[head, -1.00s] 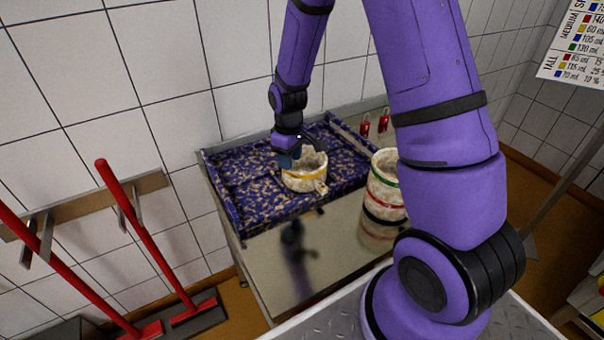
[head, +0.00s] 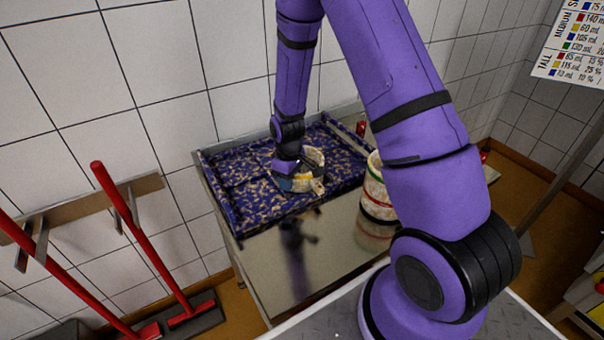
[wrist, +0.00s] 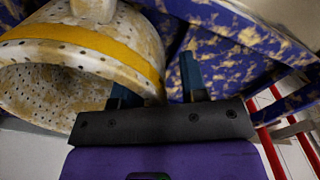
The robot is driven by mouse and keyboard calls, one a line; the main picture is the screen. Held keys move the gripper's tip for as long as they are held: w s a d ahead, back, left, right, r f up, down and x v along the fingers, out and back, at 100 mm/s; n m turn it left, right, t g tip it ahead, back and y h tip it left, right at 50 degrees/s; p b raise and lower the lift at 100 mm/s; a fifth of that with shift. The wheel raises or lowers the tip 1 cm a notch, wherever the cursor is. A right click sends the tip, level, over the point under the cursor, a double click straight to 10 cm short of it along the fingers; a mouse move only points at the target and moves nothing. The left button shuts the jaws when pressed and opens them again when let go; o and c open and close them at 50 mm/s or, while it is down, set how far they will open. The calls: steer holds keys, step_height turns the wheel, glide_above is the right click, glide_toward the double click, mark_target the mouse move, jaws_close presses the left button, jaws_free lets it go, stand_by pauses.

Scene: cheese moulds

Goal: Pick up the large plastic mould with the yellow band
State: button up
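The large cream plastic mould with the yellow band (head: 317,168) stands on the blue and gold patterned tray in the head view, partly hidden by my gripper (head: 291,180). In the wrist view the perforated mould (wrist: 60,75) fills the upper left, its yellow band (wrist: 85,38) showing near the open rim. My gripper (wrist: 158,82) has its two blue fingers apart. The left finger overlaps the mould's opening and its tip is hidden by the wall; the right finger is outside, with a gap to the wall.
The patterned tray (head: 240,207) lies on a metal table (head: 270,270). A stack of moulds with green, red and black bands (head: 377,205) stands to the right, partly behind my arm. Red-handled tools (head: 135,235) stand at the left wall. The table front is clear.

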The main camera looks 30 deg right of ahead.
steer(key=shift+c, duration=0.5)
jaws_close()
steer(key=shift+r, duration=0.2)
step_height(320, 180, up, 10)
steer(key=shift+f, duration=0.15)
